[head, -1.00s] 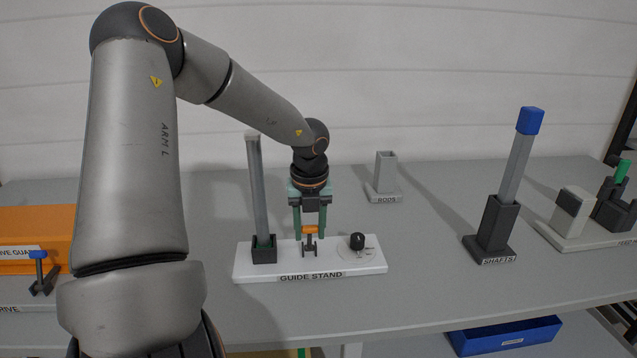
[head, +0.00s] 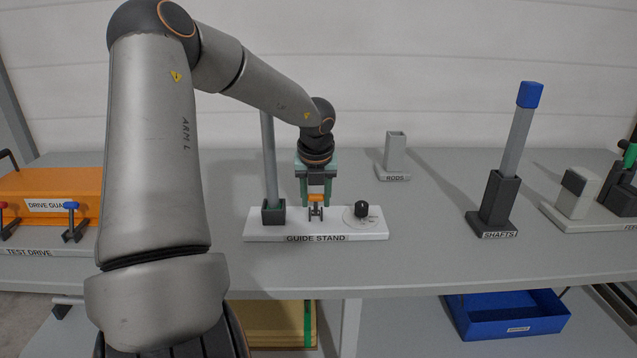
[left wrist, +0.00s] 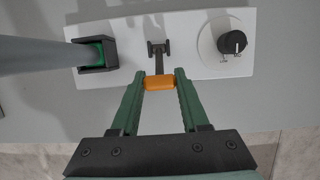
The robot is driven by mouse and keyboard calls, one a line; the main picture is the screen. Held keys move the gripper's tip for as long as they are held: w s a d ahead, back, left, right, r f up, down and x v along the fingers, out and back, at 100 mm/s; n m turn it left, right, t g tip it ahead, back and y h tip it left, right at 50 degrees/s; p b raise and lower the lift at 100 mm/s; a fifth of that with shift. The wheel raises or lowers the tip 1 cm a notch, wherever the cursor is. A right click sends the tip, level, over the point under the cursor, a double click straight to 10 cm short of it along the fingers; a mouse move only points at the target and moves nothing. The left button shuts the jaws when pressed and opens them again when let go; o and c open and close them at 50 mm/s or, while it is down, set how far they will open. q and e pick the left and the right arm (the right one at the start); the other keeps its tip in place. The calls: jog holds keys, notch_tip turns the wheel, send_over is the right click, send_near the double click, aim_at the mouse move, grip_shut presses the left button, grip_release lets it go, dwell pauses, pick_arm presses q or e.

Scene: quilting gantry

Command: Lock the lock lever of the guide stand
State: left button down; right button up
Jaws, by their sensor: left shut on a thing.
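The guide stand (head: 350,236) is a white base with a grey rod (head: 269,165) upright in a dark socket at its left. Its lock lever has an orange grip (head: 317,197) on a dark arm and bracket in the middle of the base. My left gripper (head: 318,200), with green fingers, comes from above and is shut on the orange grip. In the left wrist view the orange grip (left wrist: 160,82) sits between both fingertips, and the dark lever arm (left wrist: 158,58) runs from it to the bracket. My right gripper is out of view.
A black knob (head: 362,208) on a round dial is at the base's right. The rods holder (head: 395,155) stands behind to the right, and the shafts holder (head: 497,205) farther right. The orange drive guard (head: 50,195) is at left. A blue bin (head: 505,315) is below.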

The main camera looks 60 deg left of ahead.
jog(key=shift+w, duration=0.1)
pick_arm(q)
jog(key=shift+f, duration=0.1)
jog(key=c, duration=0.8)
grip_release()
jog(key=o, duration=0.4)
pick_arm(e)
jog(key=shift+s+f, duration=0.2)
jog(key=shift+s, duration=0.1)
pick_arm(q)
jog(key=v, duration=1.2)
jog(key=shift+r, duration=0.35)
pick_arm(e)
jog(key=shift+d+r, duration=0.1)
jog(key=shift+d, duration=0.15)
pick_arm(q)
jog(key=shift+s+d, duration=0.1)
jog(key=shift+s, duration=0.05)
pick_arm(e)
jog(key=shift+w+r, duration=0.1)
